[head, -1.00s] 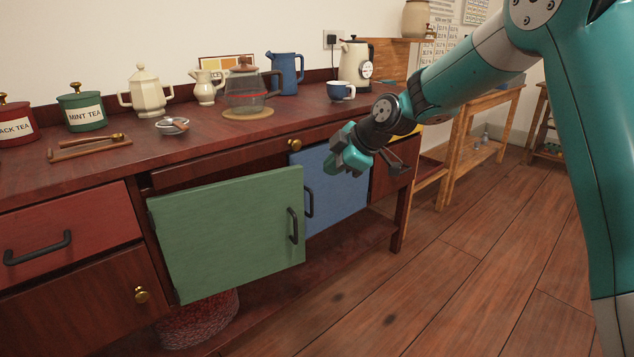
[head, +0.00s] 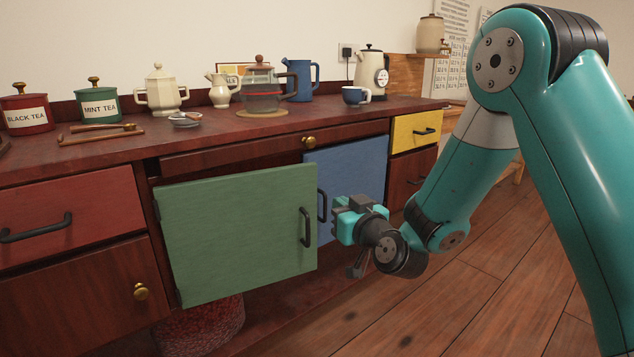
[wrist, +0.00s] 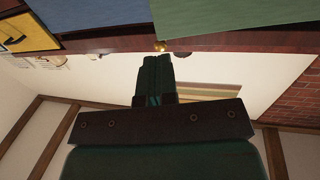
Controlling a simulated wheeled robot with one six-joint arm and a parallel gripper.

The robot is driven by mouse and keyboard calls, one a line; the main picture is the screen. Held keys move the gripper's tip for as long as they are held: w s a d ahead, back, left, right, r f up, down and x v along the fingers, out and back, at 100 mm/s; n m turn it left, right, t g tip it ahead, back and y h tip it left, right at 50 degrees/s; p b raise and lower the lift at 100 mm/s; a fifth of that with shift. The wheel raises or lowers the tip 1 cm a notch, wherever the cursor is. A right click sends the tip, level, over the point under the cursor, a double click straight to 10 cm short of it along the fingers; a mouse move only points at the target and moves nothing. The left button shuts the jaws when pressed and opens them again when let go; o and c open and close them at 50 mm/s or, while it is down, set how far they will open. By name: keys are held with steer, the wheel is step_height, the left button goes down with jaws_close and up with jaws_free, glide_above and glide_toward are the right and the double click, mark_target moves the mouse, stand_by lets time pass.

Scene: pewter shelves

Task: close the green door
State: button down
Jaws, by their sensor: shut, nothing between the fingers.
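The green door (head: 238,235) stands partly open, hinged at its left side, with its free right edge swung out from the cabinet. Its dark upright handle (head: 306,227) is near that edge. My gripper (head: 345,215) is shut and empty, just right of the door's free edge and in front of the blue door. I see a gap between it and the green door's handle in the head view. In the wrist view the shut fingers (wrist: 154,75) point toward the cabinet, with the green door (wrist: 225,14) at the top right.
The blue door (head: 350,180) with its dark handle is beside the green one. A yellow drawer (head: 415,130) is farther right. Canisters, jugs and a glass teapot (head: 263,95) stand on the counter (head: 60,160). The floor (head: 480,300) in front is clear.

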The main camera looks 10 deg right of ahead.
mark_target(312, 183)
steer(key=p+x, duration=0.4)
steer(key=x, duration=0.6)
steer(key=shift+w+a, duration=0.2)
steer(key=shift+w, duration=0.5)
